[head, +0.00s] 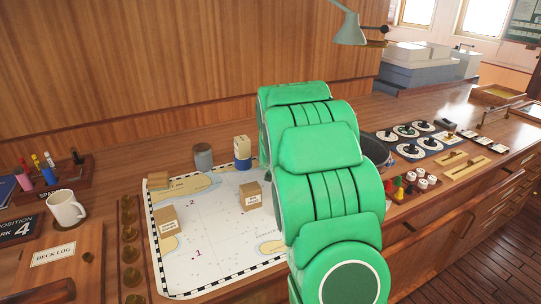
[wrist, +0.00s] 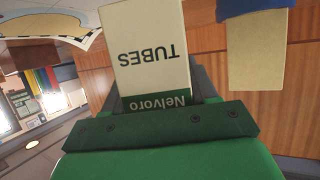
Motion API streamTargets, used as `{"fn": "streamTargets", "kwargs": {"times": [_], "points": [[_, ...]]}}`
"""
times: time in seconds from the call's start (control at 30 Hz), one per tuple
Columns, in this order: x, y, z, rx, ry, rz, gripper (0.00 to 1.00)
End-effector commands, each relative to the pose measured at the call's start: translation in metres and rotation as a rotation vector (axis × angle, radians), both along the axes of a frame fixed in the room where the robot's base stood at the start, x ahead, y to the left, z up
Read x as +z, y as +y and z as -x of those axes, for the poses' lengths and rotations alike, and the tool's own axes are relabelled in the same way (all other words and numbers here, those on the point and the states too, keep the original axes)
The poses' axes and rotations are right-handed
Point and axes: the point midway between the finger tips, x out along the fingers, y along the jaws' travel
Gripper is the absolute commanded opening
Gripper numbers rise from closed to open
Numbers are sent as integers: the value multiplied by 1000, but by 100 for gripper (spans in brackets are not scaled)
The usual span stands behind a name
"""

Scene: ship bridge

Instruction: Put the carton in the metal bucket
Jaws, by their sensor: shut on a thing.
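A white and green carton (wrist: 150,50) marked "TUBES" and "Nelvoro" fills the middle of the wrist view. My gripper (wrist: 155,85) is shut on it. The lettering is upside down in that view. In the head view my green arm hides the gripper and the carton. A dark grey metal vessel, seemingly the bucket (head: 376,152), shows just right of my arm on the counter, partly hidden by it. I cannot see its inside clearly, nor how far the carton is from it.
A chart (head: 205,228) carries small cardboard boxes (head: 167,220). A grey canister (head: 203,156) and a cream and blue container (head: 242,152) stand behind. A mug (head: 66,207) is at left. Dark dial panels (head: 408,150) and small coloured pieces (head: 400,187) lie right of the vessel. A lamp (head: 350,30) hangs above.

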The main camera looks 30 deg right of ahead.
Motion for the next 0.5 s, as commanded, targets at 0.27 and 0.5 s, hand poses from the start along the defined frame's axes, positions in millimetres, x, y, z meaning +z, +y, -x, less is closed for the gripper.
{"fn": "streamTargets", "kwargs": {"times": [0.27, 0.5], "points": [[-33, -1, -2, 0, 4, -1, 26], [-33, -1, -2, 0, 1, 0, 26]]}}
